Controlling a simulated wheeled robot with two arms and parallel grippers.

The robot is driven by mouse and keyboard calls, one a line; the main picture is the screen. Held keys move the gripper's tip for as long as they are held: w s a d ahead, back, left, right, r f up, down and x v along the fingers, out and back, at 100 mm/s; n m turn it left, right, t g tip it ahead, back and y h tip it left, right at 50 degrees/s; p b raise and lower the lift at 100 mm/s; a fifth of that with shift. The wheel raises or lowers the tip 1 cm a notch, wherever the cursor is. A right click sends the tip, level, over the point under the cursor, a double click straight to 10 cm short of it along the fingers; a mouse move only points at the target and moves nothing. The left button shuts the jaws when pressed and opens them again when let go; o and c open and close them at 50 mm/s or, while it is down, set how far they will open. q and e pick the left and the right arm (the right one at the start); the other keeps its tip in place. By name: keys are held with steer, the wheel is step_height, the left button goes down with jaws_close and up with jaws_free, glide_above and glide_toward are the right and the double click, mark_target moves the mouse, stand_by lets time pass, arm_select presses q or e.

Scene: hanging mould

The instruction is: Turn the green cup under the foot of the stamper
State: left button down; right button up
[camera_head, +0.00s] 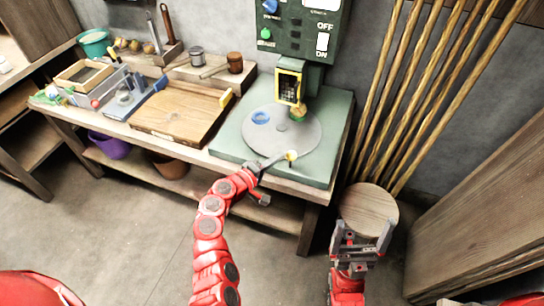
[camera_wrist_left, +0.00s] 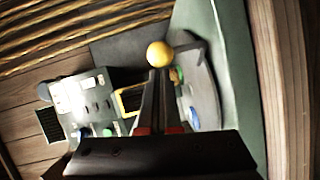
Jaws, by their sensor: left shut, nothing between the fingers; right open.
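The green stamper (camera_head: 315,75) stands at the back of the bench, its yellow-framed foot (camera_head: 289,88) over a grey round turntable (camera_head: 308,133). A small green and gold patch (camera_head: 299,114) shows just by the foot; I cannot tell cup from stamp there. A blue cup (camera_head: 261,117) sits on the turntable's left; it also shows in the left wrist view (camera_wrist_left: 194,118). A yellow knob (camera_head: 291,156) is at the turntable's front edge. My left gripper (camera_head: 281,157) is shut and empty, its tips at the knob (camera_wrist_left: 159,54). My right gripper (camera_head: 362,246) is open and empty.
A round wooden stool top (camera_head: 368,208) is just beyond my right gripper. Bamboo poles (camera_head: 425,95) lean on the wall at the right. A wooden board (camera_head: 178,112), boxes and tools cover the bench's left. A tall wooden cabinet (camera_head: 480,210) stands at the right.

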arm_select(q)
steer(key=shift+d, duration=0.1)
steer(key=d+n+t+y, duration=0.1)
steer(key=d, duration=0.1)
steer(key=d+n+y, duration=0.1)
steer(key=d+y, duration=0.1)
steer(key=d, duration=0.1)
steer(key=w+d+n+t+y, duration=0.1)
steer(key=d, duration=0.1)
steer(key=shift+d+f+n+t, duration=0.1)
steer(key=shift+d+n+t, duration=0.2)
steer(key=shift+d, duration=0.1)
steer(key=shift+w+d, duration=0.1)
steer(key=shift+d, duration=0.25)
steer(key=shift+r, duration=0.2)
steer(key=shift+d, duration=0.1)
